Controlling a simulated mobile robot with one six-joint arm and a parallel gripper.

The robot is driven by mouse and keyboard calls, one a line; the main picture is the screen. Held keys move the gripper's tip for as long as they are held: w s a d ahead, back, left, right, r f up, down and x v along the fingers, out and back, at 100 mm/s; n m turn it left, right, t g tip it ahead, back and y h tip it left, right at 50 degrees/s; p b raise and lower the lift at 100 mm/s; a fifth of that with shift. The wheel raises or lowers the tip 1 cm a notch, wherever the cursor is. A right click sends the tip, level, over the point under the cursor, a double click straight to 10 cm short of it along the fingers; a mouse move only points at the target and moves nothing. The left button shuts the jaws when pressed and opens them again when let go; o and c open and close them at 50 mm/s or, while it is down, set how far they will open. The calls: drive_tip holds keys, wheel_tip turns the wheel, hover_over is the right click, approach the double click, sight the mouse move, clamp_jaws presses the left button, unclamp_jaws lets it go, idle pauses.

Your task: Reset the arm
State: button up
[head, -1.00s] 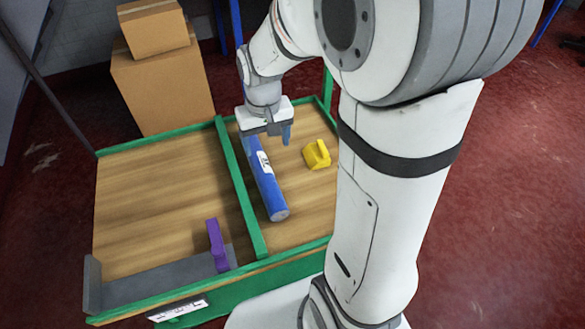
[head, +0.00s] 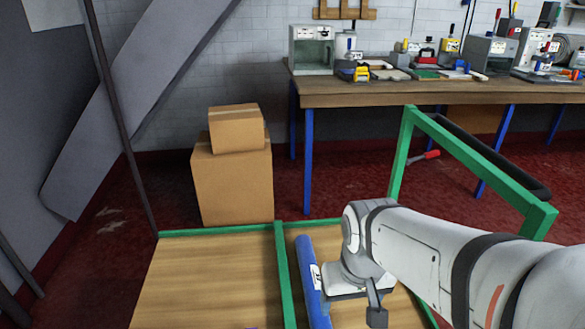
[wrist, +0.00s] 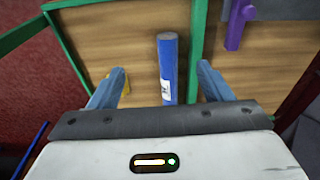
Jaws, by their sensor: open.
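My gripper (wrist: 160,80) is open and empty, with its blue-grey fingers spread in the wrist view. A blue roll (wrist: 168,60) with a white label lies on the wooden surface, seen between the fingers but apart from them. In the head view the roll (head: 309,280) lies beside the green divider, and my gripper (head: 352,295) shows just right of it, its fingers partly hidden. My arm reaches in from the lower right.
A purple piece (wrist: 237,25) lies past a green divider (wrist: 196,50). A yellow block (wrist: 117,79) is partly behind the left finger. Cardboard boxes (head: 232,180) stand behind the table. A workbench (head: 420,92) with tools and a green frame (head: 480,165) are at right.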

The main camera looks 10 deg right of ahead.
wheel_tip(320, 180, up, 20)
drive_tip(key=t+p, duration=0.1)
drive_tip(key=p, duration=1.6)
drive_tip(key=shift+r+p, duration=0.25)
drive_tip(key=shift+p, duration=0.05)
